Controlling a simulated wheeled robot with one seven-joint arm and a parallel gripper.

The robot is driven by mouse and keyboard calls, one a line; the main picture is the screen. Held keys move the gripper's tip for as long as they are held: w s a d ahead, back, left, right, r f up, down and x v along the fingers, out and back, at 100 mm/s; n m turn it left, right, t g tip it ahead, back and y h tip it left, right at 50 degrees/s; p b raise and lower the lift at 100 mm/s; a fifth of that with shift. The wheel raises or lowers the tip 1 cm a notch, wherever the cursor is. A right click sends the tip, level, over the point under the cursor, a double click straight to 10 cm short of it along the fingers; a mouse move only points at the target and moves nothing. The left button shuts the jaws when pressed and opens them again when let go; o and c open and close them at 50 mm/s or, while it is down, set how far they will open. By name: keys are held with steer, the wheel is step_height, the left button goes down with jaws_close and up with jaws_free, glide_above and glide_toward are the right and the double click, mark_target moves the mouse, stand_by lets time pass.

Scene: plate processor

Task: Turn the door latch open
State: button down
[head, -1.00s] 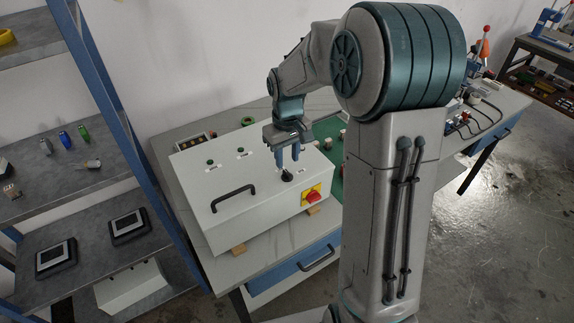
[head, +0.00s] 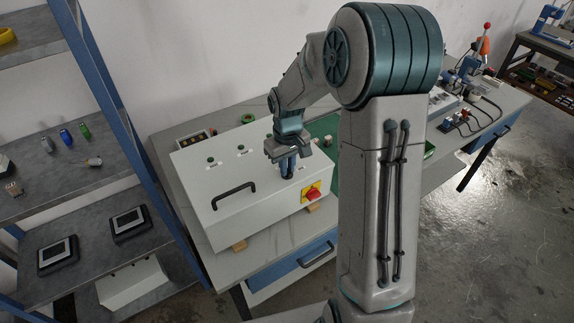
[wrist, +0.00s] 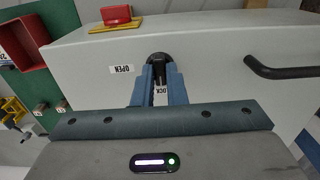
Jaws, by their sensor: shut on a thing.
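The door latch is a small black knob (wrist: 159,58) on the white box (head: 270,205), seen in the wrist view between my fingertips. My gripper (wrist: 160,72) has its two blue fingers shut on this latch from above. An "OPEN" label (wrist: 121,69) sits left of the latch in the wrist view. A second label, partly hidden between my fingers, shows letters ending in "OCK". In the head view my gripper (head: 287,170) points down onto the box lid and hides the latch.
A black handle (head: 234,194) stands up from the lid. A red switch on a yellow plate (head: 312,192) is on the box's front edge. Green buttons sit along the lid's back. A shelf rack (head: 100,95) stands at the left.

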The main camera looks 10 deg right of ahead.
steer(key=m+b, duration=0.2)
steer(key=m, duration=0.1)
steer(key=shift+f+m+b, duration=0.15)
steer(key=shift+m+b, duration=0.15)
steer(key=m+b, duration=0.2)
steer(key=m, duration=0.3)
steer(key=m+b, duration=0.1)
steer(key=m, duration=0.4)
steer(key=shift+r+m, duration=0.2)
steer(key=shift+m, duration=2)
steer(key=c, duration=1.5)
jaws_free()
steer(key=shift+o, duration=0.2)
